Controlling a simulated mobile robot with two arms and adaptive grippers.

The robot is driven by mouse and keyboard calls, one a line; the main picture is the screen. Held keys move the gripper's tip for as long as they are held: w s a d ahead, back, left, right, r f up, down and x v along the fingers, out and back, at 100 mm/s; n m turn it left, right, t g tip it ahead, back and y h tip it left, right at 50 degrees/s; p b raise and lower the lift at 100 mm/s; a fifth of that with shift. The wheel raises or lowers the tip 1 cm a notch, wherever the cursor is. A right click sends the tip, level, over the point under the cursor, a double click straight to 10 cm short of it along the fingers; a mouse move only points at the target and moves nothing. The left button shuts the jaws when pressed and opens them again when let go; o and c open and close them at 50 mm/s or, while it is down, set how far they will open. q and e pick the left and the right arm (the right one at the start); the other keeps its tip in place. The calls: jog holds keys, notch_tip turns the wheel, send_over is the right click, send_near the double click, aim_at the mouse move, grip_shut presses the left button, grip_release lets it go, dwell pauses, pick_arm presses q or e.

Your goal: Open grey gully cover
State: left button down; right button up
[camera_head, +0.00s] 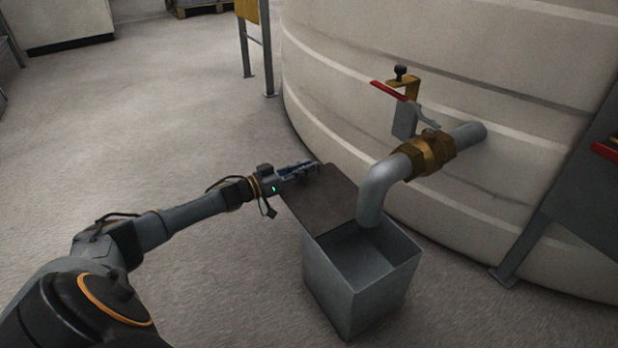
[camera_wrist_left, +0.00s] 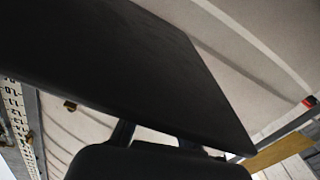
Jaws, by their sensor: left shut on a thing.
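The grey gully (camera_head: 345,285) is an open-topped metal box on the floor beside the tank, below the end of a bent pipe. Its dark grey cover (camera_head: 325,198) is raised and tilted at the box's far left side, leaving the near part of the opening uncovered. My left gripper (camera_head: 312,168) is shut on the cover at its far left edge. In the left wrist view the cover (camera_wrist_left: 130,65) is a large dark plate across the picture, with the gripper's dark fingers (camera_wrist_left: 155,137) at its lower edge. My right gripper is not in view.
A grey metal support (camera_head: 560,215) stands at right. The floor at left (camera_head: 150,130) is clear.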

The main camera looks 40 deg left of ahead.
pick_arm(q)
jog(key=shift+w+a, duration=0.1)
jog(key=shift+a, duration=0.1)
jog(key=c, duration=1.4)
grip_release()
jog(key=shift+d, duration=0.1)
jog(key=shift+s+a, duration=0.2)
jog(key=shift+s, duration=0.3)
jog(key=v, duration=1.1)
